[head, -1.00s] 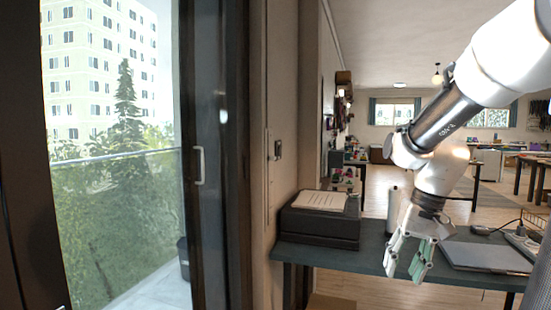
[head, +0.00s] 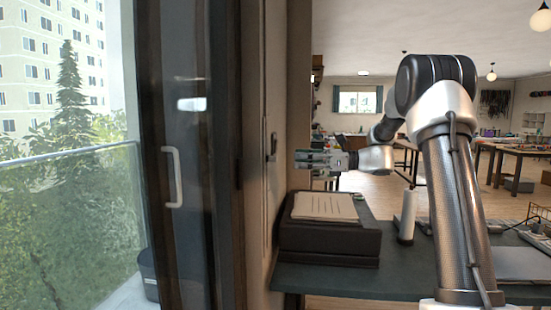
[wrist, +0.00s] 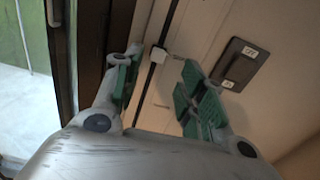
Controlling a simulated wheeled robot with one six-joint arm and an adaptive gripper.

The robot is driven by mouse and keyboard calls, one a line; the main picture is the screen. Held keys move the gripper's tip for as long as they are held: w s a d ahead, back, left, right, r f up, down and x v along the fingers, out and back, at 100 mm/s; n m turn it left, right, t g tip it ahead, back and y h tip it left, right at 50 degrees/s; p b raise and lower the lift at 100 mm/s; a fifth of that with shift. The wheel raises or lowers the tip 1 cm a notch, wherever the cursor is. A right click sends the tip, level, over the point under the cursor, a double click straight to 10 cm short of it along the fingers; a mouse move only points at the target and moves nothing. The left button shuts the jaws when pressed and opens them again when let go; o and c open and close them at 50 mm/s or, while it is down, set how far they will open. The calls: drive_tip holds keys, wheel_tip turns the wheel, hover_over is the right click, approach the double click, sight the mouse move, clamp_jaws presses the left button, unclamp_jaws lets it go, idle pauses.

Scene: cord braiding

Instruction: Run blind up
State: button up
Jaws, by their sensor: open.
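A dark wall switch plate (wrist: 237,66) with two small pale buttons, an upper one (wrist: 250,52) and a lower one (wrist: 228,84), is on the beige wall at the right of the wrist view. Their markings are too small to read. The plate also shows edge-on in the head view (head: 272,147). My gripper (head: 300,158) is open and empty, pointing left towards this wall. In the wrist view my green-padded fingers (wrist: 160,66) are spread, with the plate to the right of the right finger. No blind is visible over the glass.
A small pale fitting (wrist: 157,54) shows between my fingers; I cannot tell what it is. Below my gripper a desk (head: 330,278) holds a black box (head: 330,243) with paper on top and a white cylinder (head: 407,217). The glass door's handle (head: 172,178) is at the left.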

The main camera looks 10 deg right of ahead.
sight(272, 159)
drive_tip(key=x, duration=0.7)
drive_tip(key=shift+a, duration=0.4)
drive_tip(key=shift+f, duration=0.1)
clamp_jaws()
